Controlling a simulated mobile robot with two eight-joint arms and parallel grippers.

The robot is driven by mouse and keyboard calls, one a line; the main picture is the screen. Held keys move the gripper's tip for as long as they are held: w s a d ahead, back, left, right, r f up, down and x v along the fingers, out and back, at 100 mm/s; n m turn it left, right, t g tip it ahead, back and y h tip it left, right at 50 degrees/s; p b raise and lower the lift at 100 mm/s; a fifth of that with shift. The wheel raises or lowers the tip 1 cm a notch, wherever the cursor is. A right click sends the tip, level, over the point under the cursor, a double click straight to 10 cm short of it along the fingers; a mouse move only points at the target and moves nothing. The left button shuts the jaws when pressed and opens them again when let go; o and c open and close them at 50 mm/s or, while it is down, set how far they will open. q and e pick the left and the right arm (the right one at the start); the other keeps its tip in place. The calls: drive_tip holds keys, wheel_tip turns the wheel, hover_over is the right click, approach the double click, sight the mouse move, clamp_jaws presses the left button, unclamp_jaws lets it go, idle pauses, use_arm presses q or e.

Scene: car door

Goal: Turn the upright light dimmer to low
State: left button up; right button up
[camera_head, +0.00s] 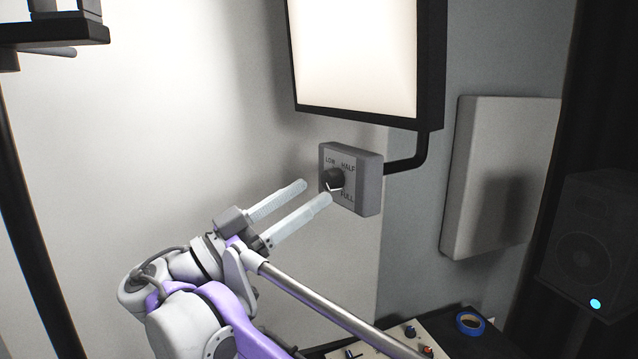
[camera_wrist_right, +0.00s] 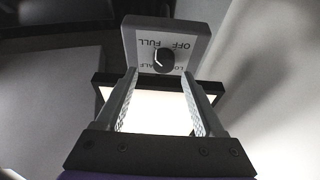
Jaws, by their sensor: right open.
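The light dimmer is a grey box (camera_head: 369,185) on the wall with a round black knob (camera_head: 333,178). It is marked LOW, HALF and FULL in the head view; OFF also shows in the wrist view, where the knob (camera_wrist_right: 164,60) appears upside down. The knob's white mark points towards the FULL side. My right gripper (camera_head: 315,193) is open, its two pale fingers reaching towards the dimmer. In the right wrist view the knob lies beyond the open fingertips (camera_wrist_right: 160,80), roughly between them. Contact is not visible. My left gripper is not in view.
A bright light panel (camera_head: 355,55) hangs above the dimmer, joined by a black bent pipe (camera_head: 424,150). A grey wall panel (camera_head: 500,180) and a dark speaker (camera_head: 590,245) stand to the right. Below are a control desk (camera_head: 440,335) and blue tape (camera_head: 470,322).

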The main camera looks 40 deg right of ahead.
sight(326, 181)
drive_tip(key=shift+w+x, duration=0.15)
drive_tip(key=shift+x, duration=0.75)
drive_tip(key=shift+w+x, duration=0.1)
drive_tip(key=shift+x, duration=0.8)
drive_tip(key=shift+c, duration=0.2)
clamp_jaws()
